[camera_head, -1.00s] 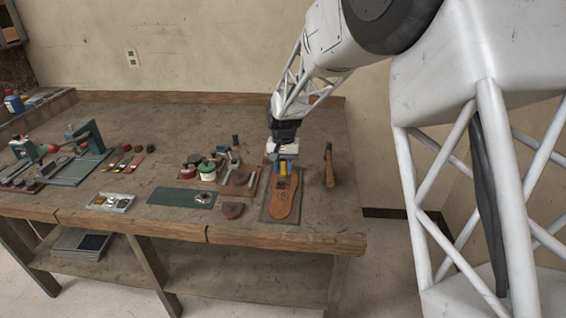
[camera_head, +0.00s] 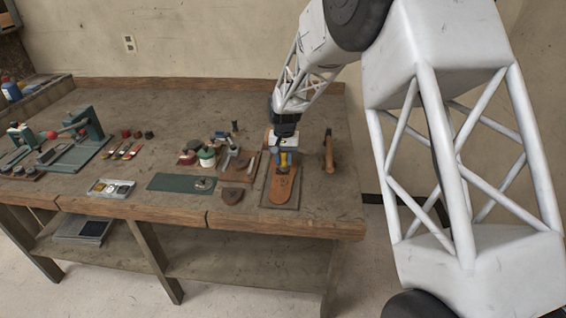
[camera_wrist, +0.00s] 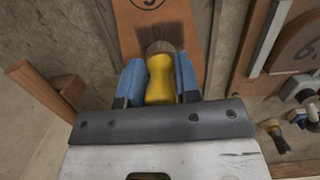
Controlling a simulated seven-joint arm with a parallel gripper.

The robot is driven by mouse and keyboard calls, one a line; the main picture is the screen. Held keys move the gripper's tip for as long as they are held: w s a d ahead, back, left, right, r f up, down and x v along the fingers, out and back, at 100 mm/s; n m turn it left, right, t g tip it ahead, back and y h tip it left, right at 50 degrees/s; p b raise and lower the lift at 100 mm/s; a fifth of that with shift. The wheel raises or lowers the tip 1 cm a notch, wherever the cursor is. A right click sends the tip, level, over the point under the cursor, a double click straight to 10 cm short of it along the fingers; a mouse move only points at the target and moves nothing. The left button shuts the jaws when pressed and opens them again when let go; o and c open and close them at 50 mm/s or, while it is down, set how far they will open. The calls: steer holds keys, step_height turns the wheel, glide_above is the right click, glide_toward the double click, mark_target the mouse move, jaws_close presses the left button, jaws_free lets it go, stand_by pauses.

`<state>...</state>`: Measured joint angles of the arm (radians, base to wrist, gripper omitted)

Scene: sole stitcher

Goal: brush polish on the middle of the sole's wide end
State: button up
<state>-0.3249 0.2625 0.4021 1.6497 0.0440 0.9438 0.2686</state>
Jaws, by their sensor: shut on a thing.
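In the wrist view, part of the sole (camera_wrist: 135,27) with a dark circled mark shows at the top. My gripper (camera_head: 284,160) is over the sole. Its blue fingers (camera_wrist: 160,82) are shut on the yellow handle of a brush (camera_wrist: 160,78). The brush's brown bristles point at the sole; I cannot tell if they touch it. The sole's far part is partly hidden by my gripper.
A hammer (camera_head: 328,152) lies just right of the mat. The bench's front edge (camera_head: 285,226) is close to the sole's near end.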

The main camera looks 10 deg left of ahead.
steer(key=shift+w, duration=3)
steer(key=shift+s, duration=4.9)
steer(key=shift+s+a+f, duration=0.1)
steer(key=shift+s+a, duration=0.05)
steer(key=shift+a, duration=0.05)
steer(key=shift+w, duration=5.1)
steer(key=shift+s, duration=5.05)
step_height(320, 180, up, 8)
steer(key=shift+w, duration=0.1)
